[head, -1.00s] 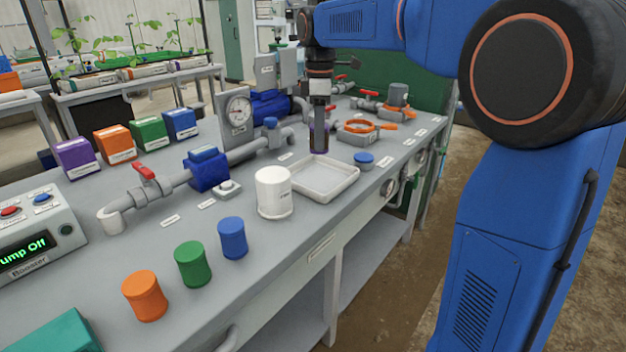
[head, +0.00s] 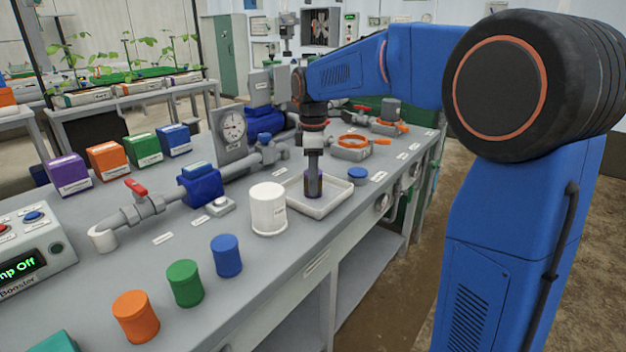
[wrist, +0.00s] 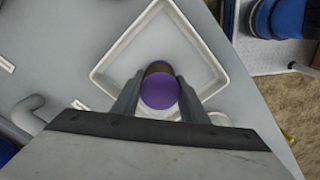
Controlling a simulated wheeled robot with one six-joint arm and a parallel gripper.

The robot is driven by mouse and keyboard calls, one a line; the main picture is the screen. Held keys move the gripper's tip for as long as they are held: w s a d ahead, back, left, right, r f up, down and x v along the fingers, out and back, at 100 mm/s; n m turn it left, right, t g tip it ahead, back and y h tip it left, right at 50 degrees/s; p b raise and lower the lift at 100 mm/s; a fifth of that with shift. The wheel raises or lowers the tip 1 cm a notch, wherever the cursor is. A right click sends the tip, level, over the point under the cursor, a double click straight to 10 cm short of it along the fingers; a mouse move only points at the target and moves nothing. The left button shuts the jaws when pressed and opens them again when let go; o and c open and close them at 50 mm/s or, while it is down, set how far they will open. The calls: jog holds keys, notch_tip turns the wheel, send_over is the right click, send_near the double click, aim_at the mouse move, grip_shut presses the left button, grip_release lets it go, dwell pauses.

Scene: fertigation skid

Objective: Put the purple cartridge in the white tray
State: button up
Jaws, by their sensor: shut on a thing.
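My gripper (head: 313,188) points down over the white tray (head: 338,203) and is shut on the purple cartridge (head: 320,189). In the head view the fingers cover most of the cartridge. In the wrist view the round purple end of the cartridge (wrist: 159,91) shows between the two fingers, with the white tray (wrist: 203,40) around and below it. The cartridge is within the tray's outline; I cannot tell whether it touches the tray floor.
A white canister (head: 268,209) stands just left of the tray. A blue cap (head: 357,175) lies to its right. Orange (head: 136,317), green (head: 185,284) and blue (head: 226,256) cartridges stand at the bench front. Pipes and a gauge (head: 231,126) stand behind.

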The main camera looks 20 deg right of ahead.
jog(key=shift+f, duration=0.1)
jog(key=o, duration=1.1)
notch_tip(320, 180, up, 12)
jog(key=shift+r, duration=0.15)
jog(key=s+d+f+m+t, duration=0.1)
jog(key=s+f+m, duration=0.4)
jog(key=s, duration=0.6)
jog(key=s+d+f+m+t, duration=0.2)
jog(key=s+f+m, duration=0.3)
jog(key=s+f, duration=0.3)
jog(key=s+d+f+m+t, duration=0.1)
jog(key=s+d+f+m, duration=0.3)
jog(key=s, duration=1)
notch_tip(320, 180, down, 3)
jog(key=shift+s+r+m+t, duration=0.2)
jog(key=shift+s+m+t, duration=0.1)
jog(key=shift+m+t, duration=0.15)
